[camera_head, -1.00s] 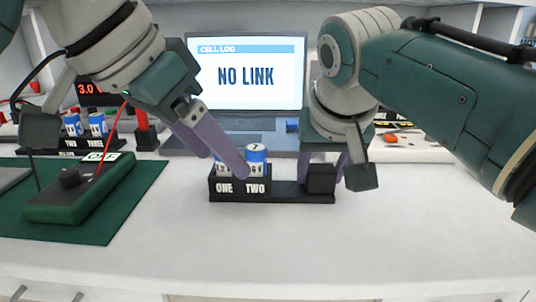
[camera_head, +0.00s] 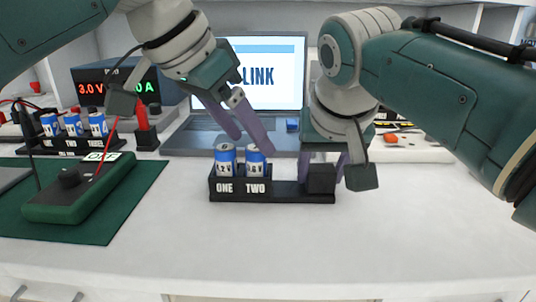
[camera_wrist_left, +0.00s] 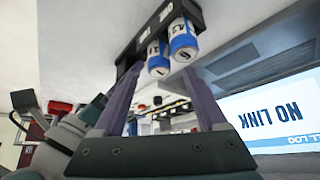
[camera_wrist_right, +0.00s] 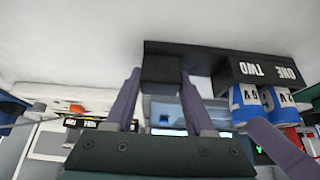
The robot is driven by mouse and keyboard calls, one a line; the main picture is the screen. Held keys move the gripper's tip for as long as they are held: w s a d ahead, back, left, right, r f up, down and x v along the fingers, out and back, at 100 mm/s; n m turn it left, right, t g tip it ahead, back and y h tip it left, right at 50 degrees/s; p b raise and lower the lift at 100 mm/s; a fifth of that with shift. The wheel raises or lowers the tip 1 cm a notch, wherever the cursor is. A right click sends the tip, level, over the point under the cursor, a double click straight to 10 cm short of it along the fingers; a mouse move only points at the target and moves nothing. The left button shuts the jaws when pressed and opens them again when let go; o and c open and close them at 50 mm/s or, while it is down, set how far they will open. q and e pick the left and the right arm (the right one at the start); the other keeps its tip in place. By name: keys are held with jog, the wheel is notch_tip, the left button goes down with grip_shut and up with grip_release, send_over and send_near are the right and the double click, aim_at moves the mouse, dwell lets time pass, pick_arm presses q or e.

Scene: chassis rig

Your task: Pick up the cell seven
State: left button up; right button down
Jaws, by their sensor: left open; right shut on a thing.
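The black two-slot holder (camera_head: 230,196) stands on the white bench. One blue-and-white cell (camera_head: 225,160) stands upright in slot ONE and another cell (camera_head: 256,163) in slot TWO. The slot TWO cell's top appeared to read 7 earlier; now the head view does not show the number clearly. My left gripper (camera_head: 250,140) is open and empty, its fingers by the tops of the cells. In the left wrist view both cells show near the fingertips (camera_wrist_left: 160,75). My right gripper (camera_wrist_right: 160,88) is shut on the black end block (camera_wrist_right: 160,72) of the holder.
A laptop (camera_head: 270,75) stands behind the holder. A green multimeter (camera_head: 75,190) lies on a green mat (camera_head: 120,220) at left. A second rack (camera_head: 70,145) with several cells and a power supply (camera_head: 115,85) stand behind it. The front bench is clear.

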aim_at(255, 147)
pick_arm(q)
jog(key=shift+x, duration=1.95)
grip_shut()
